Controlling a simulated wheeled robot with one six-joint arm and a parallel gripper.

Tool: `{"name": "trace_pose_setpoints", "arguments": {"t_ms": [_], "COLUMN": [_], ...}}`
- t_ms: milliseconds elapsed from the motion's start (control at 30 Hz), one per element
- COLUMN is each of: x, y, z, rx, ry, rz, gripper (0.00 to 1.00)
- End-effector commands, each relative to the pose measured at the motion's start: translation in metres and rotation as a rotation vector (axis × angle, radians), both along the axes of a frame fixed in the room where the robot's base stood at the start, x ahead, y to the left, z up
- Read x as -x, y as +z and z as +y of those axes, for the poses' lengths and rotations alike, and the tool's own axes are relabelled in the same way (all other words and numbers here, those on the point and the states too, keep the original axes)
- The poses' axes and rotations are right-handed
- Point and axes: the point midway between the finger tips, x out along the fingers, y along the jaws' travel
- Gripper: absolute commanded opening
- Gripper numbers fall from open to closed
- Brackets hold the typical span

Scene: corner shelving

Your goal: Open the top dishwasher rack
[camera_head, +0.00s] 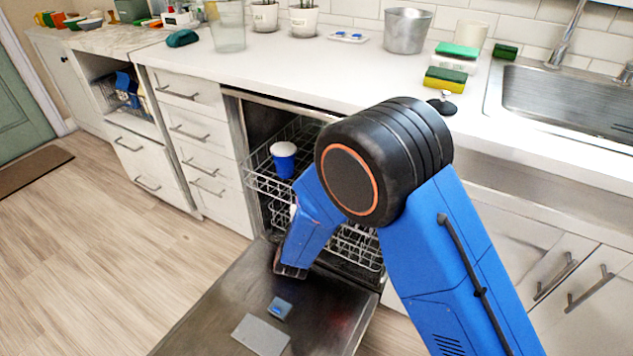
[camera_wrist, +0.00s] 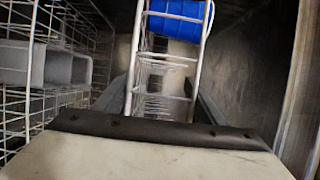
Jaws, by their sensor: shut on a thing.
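The dishwasher stands open, with its door (camera_head: 205,318) folded down. The white wire top rack (camera_head: 262,187) is at the opening and carries a blue cup (camera_head: 284,164) with a white top. In the wrist view, white rack wires (camera_wrist: 198,62) run between the two grey fingers of my gripper (camera_wrist: 165,92), which is shut on the rack. The blue cup (camera_wrist: 176,22) shows beyond the wires. In the head view my blue arm covers the right part of the rack and most of my gripper.
A lower wire rack (camera_head: 355,247) shows below the top one. Drawers (camera_head: 200,130) flank the opening on the left, and sink cabinets (camera_head: 570,270) are on the right. The counter above holds a metal pot (camera_head: 407,32) and sponges (camera_head: 452,68). The wooden floor (camera_head: 110,240) at left is clear.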

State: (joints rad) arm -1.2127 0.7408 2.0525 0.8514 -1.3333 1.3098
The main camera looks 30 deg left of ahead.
Motion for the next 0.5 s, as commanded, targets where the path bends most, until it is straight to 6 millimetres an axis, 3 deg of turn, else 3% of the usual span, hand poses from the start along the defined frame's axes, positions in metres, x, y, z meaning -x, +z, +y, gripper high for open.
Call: {"name": "trace_pose_setpoints", "arguments": {"t_ms": [33,500], "x": [0.016,0.148], "y": [0.006,0.007], "z": [0.003,0.003], "rx": [-0.007,-0.01], "ry": [0.004,0.005], "rz": [-0.006,-0.008], "gripper": [0.24,0.24]}}
